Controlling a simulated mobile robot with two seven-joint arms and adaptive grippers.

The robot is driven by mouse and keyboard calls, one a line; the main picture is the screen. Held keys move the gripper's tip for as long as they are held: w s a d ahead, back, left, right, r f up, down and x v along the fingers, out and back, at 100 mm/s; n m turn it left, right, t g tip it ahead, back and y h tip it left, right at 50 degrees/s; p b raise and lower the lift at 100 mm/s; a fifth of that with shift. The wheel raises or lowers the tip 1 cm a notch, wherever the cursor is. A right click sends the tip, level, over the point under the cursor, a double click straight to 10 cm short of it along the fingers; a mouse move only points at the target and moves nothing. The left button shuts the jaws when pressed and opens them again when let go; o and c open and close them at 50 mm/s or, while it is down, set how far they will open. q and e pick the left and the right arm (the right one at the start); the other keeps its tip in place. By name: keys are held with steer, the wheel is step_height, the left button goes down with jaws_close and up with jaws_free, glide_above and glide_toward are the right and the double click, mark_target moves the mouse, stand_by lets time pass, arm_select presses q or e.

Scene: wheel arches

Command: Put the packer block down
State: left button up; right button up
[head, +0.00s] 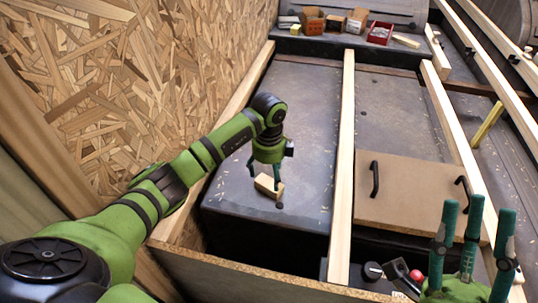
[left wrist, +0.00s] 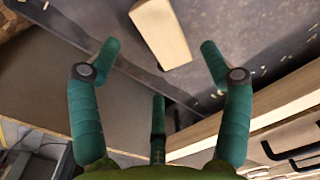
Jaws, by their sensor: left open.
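The packer block (head: 268,186) is a small pale wooden block lying on the dark wheel arch top (head: 305,110), near its front edge. My left gripper (head: 265,175) is just above it, fingers pointing down. In the left wrist view, the block (left wrist: 160,32) lies on the grey surface just beyond and between the spread green fingers (left wrist: 158,62). These are open, and I see no finger closed on the block. My right gripper (head: 477,212) is at the lower right, its fingers spread, pointing up and empty.
A chipboard wall (head: 150,80) stands at left. A long wooden batten (head: 345,150) runs to the right of the block. A board with black handles (head: 410,205) lies right of that. Small boxes (head: 335,22) stand at the back. The arch top behind the block is mostly clear.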

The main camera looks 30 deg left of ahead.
mark_target(269, 185)
arm_select(q)
step_height(269, 185, up, 6)
steer(key=p, duration=0.1)
steer(key=shift+r, duration=0.15)
arm_select(e)
steer(key=w+f+m+g+h, duration=0.2)
steer(key=w+f+g+h, duration=0.2)
steer(key=w+f+h, duration=0.1)
steer(key=shift+w+f, duration=0.75)
steer(key=shift+f, duration=0.15)
